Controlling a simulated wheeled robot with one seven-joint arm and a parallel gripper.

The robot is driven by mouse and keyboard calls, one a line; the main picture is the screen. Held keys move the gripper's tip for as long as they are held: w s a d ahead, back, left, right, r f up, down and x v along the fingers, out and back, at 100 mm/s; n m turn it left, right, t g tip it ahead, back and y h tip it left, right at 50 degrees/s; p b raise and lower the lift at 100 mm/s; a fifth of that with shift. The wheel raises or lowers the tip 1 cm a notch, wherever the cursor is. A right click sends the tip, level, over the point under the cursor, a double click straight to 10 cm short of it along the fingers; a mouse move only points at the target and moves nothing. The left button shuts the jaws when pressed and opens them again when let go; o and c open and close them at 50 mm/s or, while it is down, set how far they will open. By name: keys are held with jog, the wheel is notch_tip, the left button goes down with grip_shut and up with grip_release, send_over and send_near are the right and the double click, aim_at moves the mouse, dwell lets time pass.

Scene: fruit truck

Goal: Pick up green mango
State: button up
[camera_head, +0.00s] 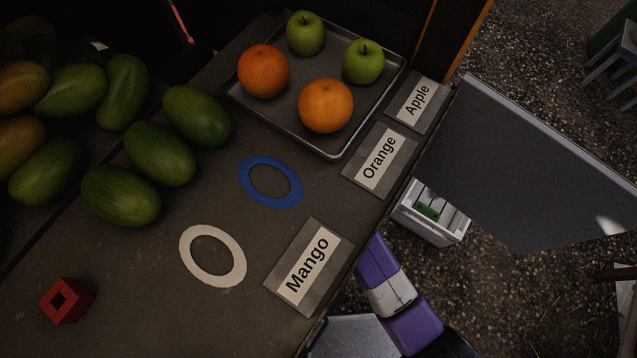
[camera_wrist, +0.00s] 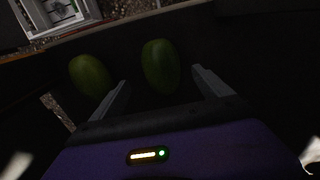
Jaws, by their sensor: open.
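Several green mangoes lie on the left of the dark counter in the head view, among them a front one (camera_head: 122,195), a middle one (camera_head: 160,153) and a back one (camera_head: 198,114). My gripper (camera_wrist: 160,77) is open in the wrist view, its two grey fingers spread. One green mango (camera_wrist: 160,66) shows between and beyond the fingertips. A second green mango (camera_wrist: 91,76) lies just left of the left finger. I cannot tell which head-view mangoes these are. My gripper is outside the head view; only part of my purple and white arm shows there.
A metal tray (camera_head: 233,92) holds two oranges and two green apples. A blue ring (camera_head: 243,180), a white ring (camera_head: 187,257), a red block (camera_head: 66,301) and Mango (camera_head: 307,263), Orange (camera_head: 379,163) and Apple (camera_head: 416,101) signs are on the counter. A white box (camera_head: 430,229) stands on the gravel.

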jog(key=shift+s+a+f+p, duration=0.1)
jog(key=shift+f+p, duration=0.05)
jog(key=shift+f, duration=1.65)
jog(key=shift+a+f+p, duration=0.1)
jog(key=shift+f+p, duration=0.05)
jog(key=shift+f, duration=1.65)
jog(key=c, duration=1.1)
